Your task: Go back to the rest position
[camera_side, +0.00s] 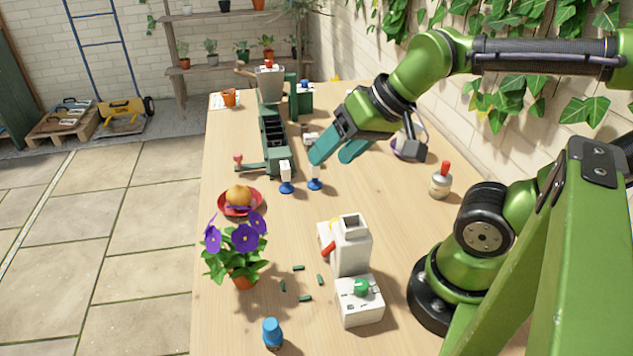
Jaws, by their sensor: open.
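My gripper (333,151) has two teal fingers with a gap between them. It is open and I see nothing held in it. It hangs over the middle of the wooden table (375,215), just right of the green machine (272,140). A small white piece with a blue base (315,177) stands just below and left of the fingertips. I cannot tell whether the fingers touch it.
A second white piece with a blue base (286,177) stands beside it. A white machine (352,248), a flowerpot with purple flowers (243,279), a red saucer (258,211), a bottle (440,184) and a blue-capped item (272,332) stand around. Green bits (305,298) lie loose nearby.

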